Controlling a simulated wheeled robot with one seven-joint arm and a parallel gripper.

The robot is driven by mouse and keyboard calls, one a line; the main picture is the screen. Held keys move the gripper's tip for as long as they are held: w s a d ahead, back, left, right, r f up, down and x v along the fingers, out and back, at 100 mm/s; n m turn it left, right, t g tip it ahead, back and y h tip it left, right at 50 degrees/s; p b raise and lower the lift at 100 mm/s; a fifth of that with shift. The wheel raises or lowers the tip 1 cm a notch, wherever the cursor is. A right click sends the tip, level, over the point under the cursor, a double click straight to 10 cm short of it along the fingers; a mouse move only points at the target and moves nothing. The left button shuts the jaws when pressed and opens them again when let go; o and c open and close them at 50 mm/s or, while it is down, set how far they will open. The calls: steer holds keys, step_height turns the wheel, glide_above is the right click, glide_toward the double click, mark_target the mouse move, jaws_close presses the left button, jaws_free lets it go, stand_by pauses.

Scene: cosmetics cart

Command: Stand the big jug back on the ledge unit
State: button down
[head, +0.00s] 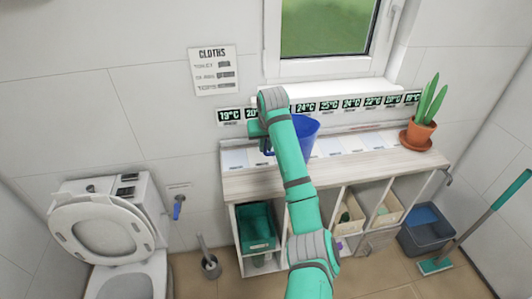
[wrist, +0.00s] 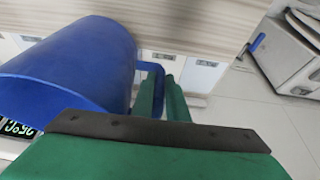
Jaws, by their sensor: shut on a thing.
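The big blue jug (head: 306,130) is at the top of the ledge unit (head: 290,181), partly hidden behind my arm in the head view. In the wrist view the jug (wrist: 75,65) fills the left side, its open mouth toward the lower left. My gripper (wrist: 168,92) is shut on the jug's blue handle, with the green fingers either side of it. In the head view my gripper (head: 265,143) is left of the jug and mostly hidden by my arm. I cannot tell whether the jug's base touches the ledge top.
A potted plant (head: 418,133) stands at the ledge's right end. Temperature labels (head: 325,106) line the wall, and pale cards (head: 350,143) lie along the ledge top. A toilet (head: 105,235) is at left. A grey bucket (head: 425,228) and mop (head: 480,222) are at right.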

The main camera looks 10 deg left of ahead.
mark_target(266, 152)
steer(key=shift+w+f, duration=0.35)
steer(key=shift+f, duration=1.65)
steer(key=c, duration=1.7)
jaws_free()
steer(key=shift+c, duration=0.2)
steer(key=shift+a, duration=0.1)
steer(key=v, duration=1.2)
